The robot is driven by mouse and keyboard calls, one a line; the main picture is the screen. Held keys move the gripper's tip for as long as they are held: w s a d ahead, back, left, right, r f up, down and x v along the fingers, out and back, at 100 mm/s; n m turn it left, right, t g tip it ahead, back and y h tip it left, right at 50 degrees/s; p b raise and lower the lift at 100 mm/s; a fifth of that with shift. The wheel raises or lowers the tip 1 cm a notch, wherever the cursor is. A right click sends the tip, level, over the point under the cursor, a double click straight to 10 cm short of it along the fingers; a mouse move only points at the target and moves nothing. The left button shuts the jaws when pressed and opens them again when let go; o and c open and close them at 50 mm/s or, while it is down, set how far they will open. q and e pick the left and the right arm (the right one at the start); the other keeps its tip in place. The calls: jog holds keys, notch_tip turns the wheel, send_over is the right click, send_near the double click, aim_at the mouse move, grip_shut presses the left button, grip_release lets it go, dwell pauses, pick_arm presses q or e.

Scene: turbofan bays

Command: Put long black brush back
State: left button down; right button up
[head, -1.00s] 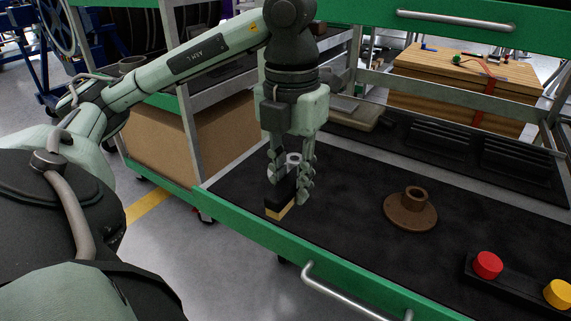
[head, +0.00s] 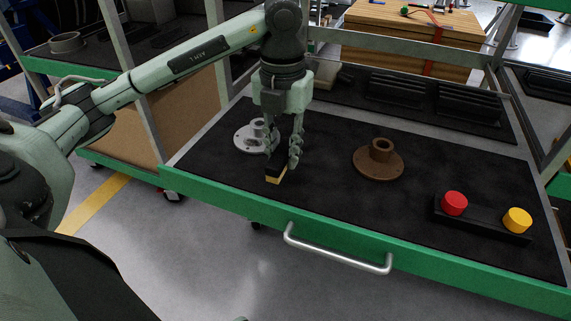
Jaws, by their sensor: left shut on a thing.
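My left gripper (head: 284,150) points down over the left front part of the black-matted shelf of a green cart. It is shut on the long black brush (head: 276,170), a black block with a tan bristle edge at its lower end. The fingers hide part of the brush. The brush is near the shelf's front edge; I cannot tell whether it touches the mat. My right gripper is not in view.
A grey flanged part (head: 247,138) stands just behind and left of the brush. A brown flanged part (head: 379,160) stands to the right. A black holder (head: 480,222) carries a red knob (head: 454,203) and a yellow knob (head: 517,220). A metal handle (head: 338,251) juts from the front.

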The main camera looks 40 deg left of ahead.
aim_at(286, 180)
pick_arm(q)
jog(key=shift+w+f, duration=0.35)
jog(key=shift+f, duration=0.05)
notch_tip(286, 180, down, 3)
jog(key=shift+f, duration=0.45)
jog(key=c, duration=1.8)
grip_release()
jog(key=o, duration=0.5)
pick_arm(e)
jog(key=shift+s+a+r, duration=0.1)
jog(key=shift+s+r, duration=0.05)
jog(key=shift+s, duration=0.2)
